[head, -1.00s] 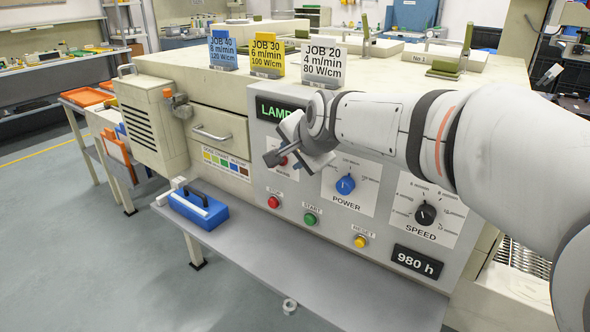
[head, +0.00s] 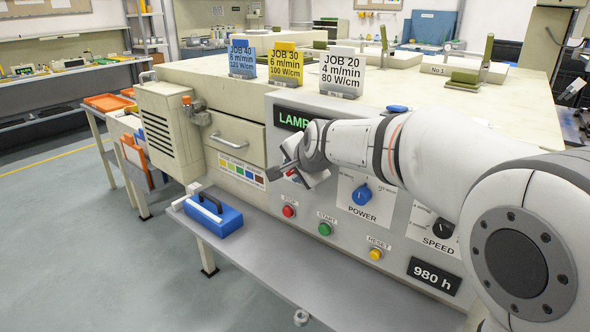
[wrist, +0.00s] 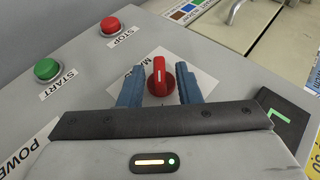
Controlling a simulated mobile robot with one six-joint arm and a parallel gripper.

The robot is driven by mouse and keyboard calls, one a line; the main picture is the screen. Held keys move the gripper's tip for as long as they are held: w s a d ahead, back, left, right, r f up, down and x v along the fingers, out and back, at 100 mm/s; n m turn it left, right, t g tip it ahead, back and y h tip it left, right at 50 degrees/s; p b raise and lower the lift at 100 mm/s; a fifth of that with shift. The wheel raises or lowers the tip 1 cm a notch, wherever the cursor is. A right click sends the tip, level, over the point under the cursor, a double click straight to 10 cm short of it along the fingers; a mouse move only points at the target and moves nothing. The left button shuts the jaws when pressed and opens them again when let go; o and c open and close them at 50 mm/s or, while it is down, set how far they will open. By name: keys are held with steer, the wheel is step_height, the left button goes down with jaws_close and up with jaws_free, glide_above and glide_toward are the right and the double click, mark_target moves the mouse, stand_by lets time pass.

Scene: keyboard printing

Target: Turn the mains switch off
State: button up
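The mains switch is a red rotary knob (wrist: 159,77) on a white plate (wrist: 196,84) whose label is partly hidden, only "MA" showing. In the wrist view its handle points roughly toward the top of the picture. My gripper (wrist: 159,70) is open, with one blue finger on each side of the knob and a visible gap on both sides. It holds nothing. I cannot tell how deep the fingertips reach along the knob. In the head view my gripper (head: 280,172) is in front of the panel and mostly hides the switch.
The red stop button (head: 288,211) and green start button (head: 325,229) sit below on the panel. The blue power knob (head: 361,195) is to the right, near my arm. A drawer handle (head: 232,143) is to the left. A blue case (head: 214,215) lies on the front shelf.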

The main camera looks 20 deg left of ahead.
jaws_close()
steer(key=shift+r+p, duration=0.15)
steer(key=shift+p, duration=0.35)
